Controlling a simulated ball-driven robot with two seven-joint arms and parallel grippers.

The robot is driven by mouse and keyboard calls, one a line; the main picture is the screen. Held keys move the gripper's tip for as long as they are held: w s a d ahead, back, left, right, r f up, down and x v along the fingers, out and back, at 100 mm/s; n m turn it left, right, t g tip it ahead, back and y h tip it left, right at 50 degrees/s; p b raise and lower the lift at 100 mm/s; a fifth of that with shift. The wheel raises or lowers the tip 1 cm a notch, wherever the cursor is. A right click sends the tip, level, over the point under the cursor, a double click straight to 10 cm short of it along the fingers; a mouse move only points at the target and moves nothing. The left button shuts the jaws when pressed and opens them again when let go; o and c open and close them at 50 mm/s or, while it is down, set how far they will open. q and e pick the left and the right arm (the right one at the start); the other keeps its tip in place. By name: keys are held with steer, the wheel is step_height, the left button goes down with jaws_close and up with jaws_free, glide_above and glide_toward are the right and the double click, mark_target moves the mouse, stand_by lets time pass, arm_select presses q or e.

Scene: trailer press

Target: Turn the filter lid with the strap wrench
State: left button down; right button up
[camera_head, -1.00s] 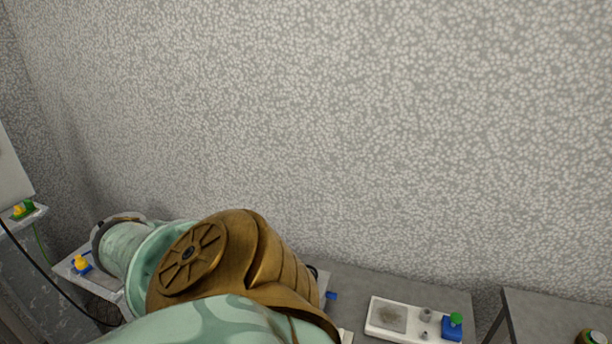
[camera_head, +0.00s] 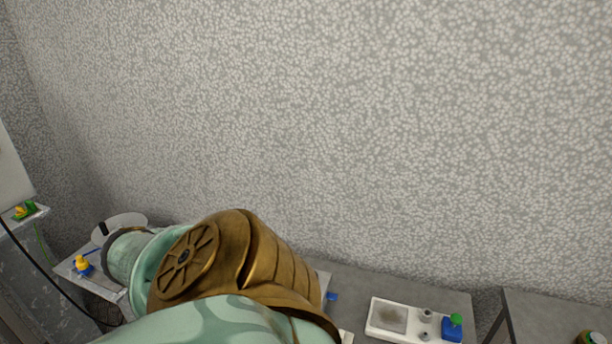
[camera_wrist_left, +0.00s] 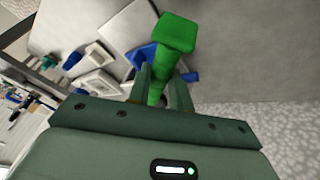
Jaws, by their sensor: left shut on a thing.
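In the left wrist view my left gripper (camera_wrist_left: 158,75) is shut on a green handle-like thing (camera_wrist_left: 178,34). It has a blocky end and passes down between the fingers. It may be the strap wrench, but no strap can be made out. In the head view my left arm covers the gripper and the green thing. A pale round disc (camera_head: 128,219) shows behind the arm at the left, with a small dark upright piece near it. I cannot tell if it is the filter lid. My right gripper is not in view.
A white tray (camera_head: 376,333) with a grey pad, small grey parts and a blue block (camera_head: 452,328) lies on the grey table (camera_head: 350,280). A yellow and blue item (camera_head: 82,265) stands at the left. A gap separates the right-hand table (camera_head: 550,315).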

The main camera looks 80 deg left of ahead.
arm_select(q)
steer(key=shift+d+r+p, duration=0.1)
steer(key=shift+r+p, duration=0.05)
steer(key=shift+p, duration=0.2)
steer(key=d+n+p, duration=0.1)
steer(key=p, duration=0.2)
steer(key=w+d+n+y+p, duration=0.1)
steer(key=d+n+p, duration=0.1)
steer(key=p, duration=0.1)
steer(key=shift+d, duration=0.1)
